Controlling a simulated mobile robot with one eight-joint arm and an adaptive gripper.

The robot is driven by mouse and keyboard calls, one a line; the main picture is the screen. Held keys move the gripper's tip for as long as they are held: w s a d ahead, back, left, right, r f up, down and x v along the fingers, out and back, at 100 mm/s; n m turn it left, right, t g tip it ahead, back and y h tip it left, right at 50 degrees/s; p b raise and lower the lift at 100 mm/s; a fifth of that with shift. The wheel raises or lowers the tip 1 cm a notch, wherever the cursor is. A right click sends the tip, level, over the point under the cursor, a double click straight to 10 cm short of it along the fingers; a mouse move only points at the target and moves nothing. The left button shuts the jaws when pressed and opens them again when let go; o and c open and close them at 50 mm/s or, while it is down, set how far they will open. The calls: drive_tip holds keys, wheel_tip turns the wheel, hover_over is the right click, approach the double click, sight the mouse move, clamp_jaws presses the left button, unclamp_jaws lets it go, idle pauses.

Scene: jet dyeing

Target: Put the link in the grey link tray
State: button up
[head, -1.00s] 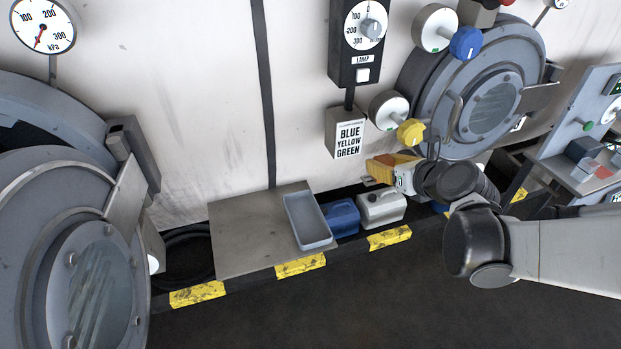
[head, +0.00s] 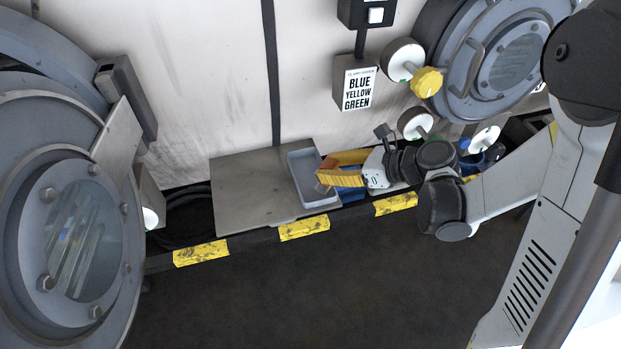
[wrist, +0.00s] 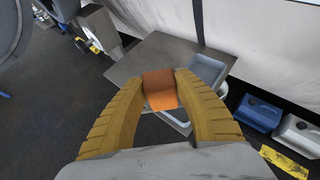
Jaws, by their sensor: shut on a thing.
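My gripper (head: 324,178) has yellow ribbed fingers. In the wrist view its fingers (wrist: 160,88) are shut on the link (wrist: 161,90), an orange-brown block held between the tips. The grey link tray (head: 304,170) is a shallow rectangular tray on the right end of a metal plate. In the head view my fingertips overlap the tray's right part. In the wrist view the tray (wrist: 206,70) lies beyond and below the link, partly hidden by the right finger and the link. The link appears held above the tray's level; the exact height is unclear.
The metal plate (head: 245,185) is bare left of the tray. A blue jug (wrist: 258,113) and a white jug (wrist: 298,135) stand right of the tray. A large round machine door (head: 80,235) is at left. Yellow-marked edging (head: 304,229) runs along the front, with clear dark floor before it.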

drive_tip(key=w+a+f+b, duration=0.1)
drive_tip(key=w+f, duration=0.1)
drive_tip(key=w, duration=0.1)
drive_tip(key=w+a+f+b, duration=0.1)
drive_tip(key=w+f+b, duration=0.1)
drive_tip(key=w, duration=0.2)
drive_tip(key=w+a+f+b, duration=0.1)
drive_tip(key=w+a+f, duration=0.1)
drive_tip(key=w+f, duration=0.1)
drive_tip(key=shift+w+a, duration=0.1)
drive_tip(key=shift+w, duration=0.05)
wheel_tip(320, 180, down, 4)
drive_tip(key=b, duration=0.2)
drive_tip(key=shift+w+b, duration=0.1)
drive_tip(key=shift+b, duration=0.25)
drive_tip(key=shift+r, duration=0.1)
drive_tip(key=o, duration=1.2)
drive_tip(key=shift+c, duration=0.2)
